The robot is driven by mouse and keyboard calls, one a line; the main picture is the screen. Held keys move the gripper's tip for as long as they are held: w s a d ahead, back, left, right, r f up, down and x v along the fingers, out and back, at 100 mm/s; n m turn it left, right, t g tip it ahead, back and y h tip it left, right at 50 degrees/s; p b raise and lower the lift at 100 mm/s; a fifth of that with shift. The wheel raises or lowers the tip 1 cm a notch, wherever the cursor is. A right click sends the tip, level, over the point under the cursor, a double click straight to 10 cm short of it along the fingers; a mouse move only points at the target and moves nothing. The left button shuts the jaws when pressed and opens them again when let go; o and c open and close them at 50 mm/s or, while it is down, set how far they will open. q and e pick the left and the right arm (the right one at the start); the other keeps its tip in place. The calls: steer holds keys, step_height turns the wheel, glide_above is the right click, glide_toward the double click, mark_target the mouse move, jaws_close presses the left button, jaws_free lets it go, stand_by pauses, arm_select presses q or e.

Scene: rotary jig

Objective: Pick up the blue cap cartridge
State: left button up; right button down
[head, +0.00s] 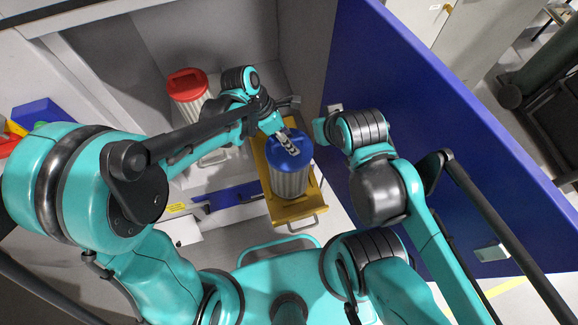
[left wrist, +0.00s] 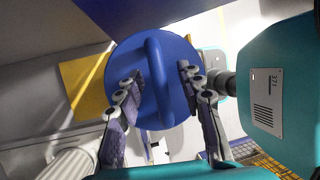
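The blue cap cartridge (head: 289,180) stands upright on a yellow tray (head: 311,204), with a ribbed pale body and a round blue lid. My left gripper (head: 290,146) is over the lid. In the left wrist view the blue lid (left wrist: 178,110) has a raised bar across its middle. The left gripper's fingers (left wrist: 158,88) are apart, one on each side of the bar, with visible gaps between them and it. Whether the fingertips touch the lid's top cannot be told. My right arm is bent to the right of the cartridge; its fingers do not show.
A red cap cartridge (head: 187,85) stands farther back left, partly behind my left arm. A tall blue panel (head: 440,130) rises close on the right. Grey cabinet walls enclose the back. The tray has a handle (head: 302,226) at its front.

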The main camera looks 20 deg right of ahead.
arm_select(q)
jaws_close()
